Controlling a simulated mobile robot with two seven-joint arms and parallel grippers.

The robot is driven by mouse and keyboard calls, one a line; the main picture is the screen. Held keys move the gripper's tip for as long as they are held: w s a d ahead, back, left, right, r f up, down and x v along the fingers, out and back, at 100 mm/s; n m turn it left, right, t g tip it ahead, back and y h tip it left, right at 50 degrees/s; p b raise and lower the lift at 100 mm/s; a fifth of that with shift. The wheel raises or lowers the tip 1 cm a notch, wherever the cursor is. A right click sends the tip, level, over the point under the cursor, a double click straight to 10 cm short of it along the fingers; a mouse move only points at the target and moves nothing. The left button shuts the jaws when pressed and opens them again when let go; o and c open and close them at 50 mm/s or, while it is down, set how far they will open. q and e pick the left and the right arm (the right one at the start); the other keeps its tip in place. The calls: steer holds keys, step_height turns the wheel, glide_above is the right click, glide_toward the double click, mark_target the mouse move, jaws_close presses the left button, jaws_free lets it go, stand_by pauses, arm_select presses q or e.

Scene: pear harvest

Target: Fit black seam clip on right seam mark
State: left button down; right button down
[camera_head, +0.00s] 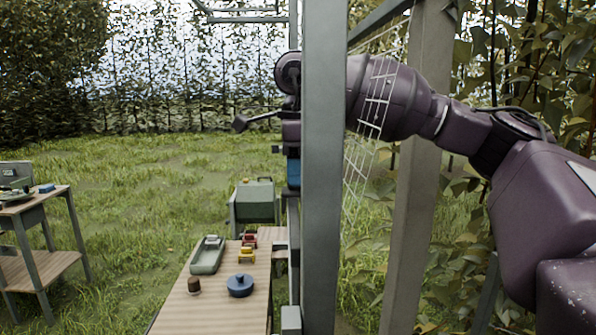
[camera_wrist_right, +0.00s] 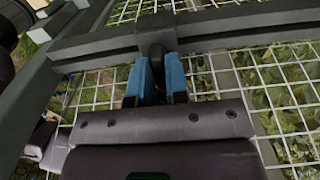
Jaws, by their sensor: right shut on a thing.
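My right gripper (camera_wrist_right: 160,75) has blue fingers and is shut on a small black clip (camera_wrist_right: 156,52) in the right wrist view. The clip is up against a grey frame bar (camera_wrist_right: 230,27), where a dark grey sleeve-like block crosses it. I cannot tell whether the clip is seated on the bar or only touching it. No seam mark can be made out clearly. In the head view my right arm reaches in from the right, passing behind a grey post, and the blue fingers (camera_head: 293,172) show just left of that post; the clip is hidden there. My left gripper is not in view.
The grey post (camera_head: 323,150) stands close in front. White wire mesh (camera_wrist_right: 215,75) lies around the bar. A wooden bench (camera_head: 215,300) holds a green tray (camera_head: 207,256), a yellow piece (camera_head: 246,255), a red piece (camera_head: 249,239), a blue pot (camera_head: 240,286) and a brown jar (camera_head: 194,286).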

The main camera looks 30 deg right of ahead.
steer(key=shift+f+b, duration=0.5)
steer(key=shift+f, duration=0.3)
stand_by(0.9)
steer(key=c, duration=1.1)
jaws_free()
steer(key=shift+o, duration=0.2)
steer(key=shift+r, duration=0.1)
step_height(320, 180, up, 10)
steer(key=shift+f+p, duration=0.25)
steer(key=shift+p, duration=0.1)
steer(key=shift+r, duration=0.55)
